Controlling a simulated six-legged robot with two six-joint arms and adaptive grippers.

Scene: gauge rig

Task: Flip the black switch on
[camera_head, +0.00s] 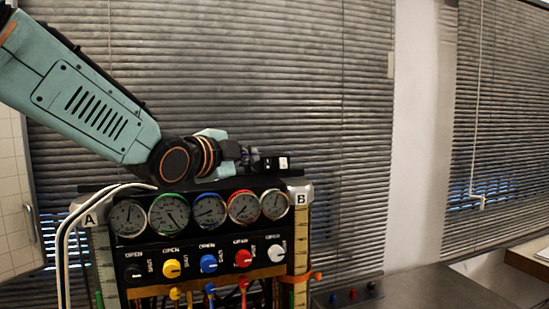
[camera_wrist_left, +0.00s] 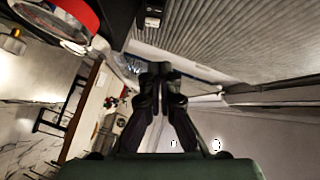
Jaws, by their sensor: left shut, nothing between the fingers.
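A small black switch box (camera_head: 272,163) with a white label sits on top of the gauge rig near its right end. In the left wrist view a black box with white markings (camera_wrist_left: 150,14) shows at the top. The switch lever's position is too small to tell. My left gripper (camera_head: 246,155) is just left of the switch box, close to it, above the rig; whether they touch is unclear. In the left wrist view its dark fingers (camera_wrist_left: 160,72) are shut together with nothing between them. My right gripper is not in view.
The rig carries a row of several gauges (camera_head: 208,211) above coloured knobs, including a black one (camera_head: 133,272). White hoses (camera_head: 66,235) curve at its left. A dark control box (camera_head: 350,295) stands at lower right on the grey table (camera_head: 440,290). Blinds hang behind.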

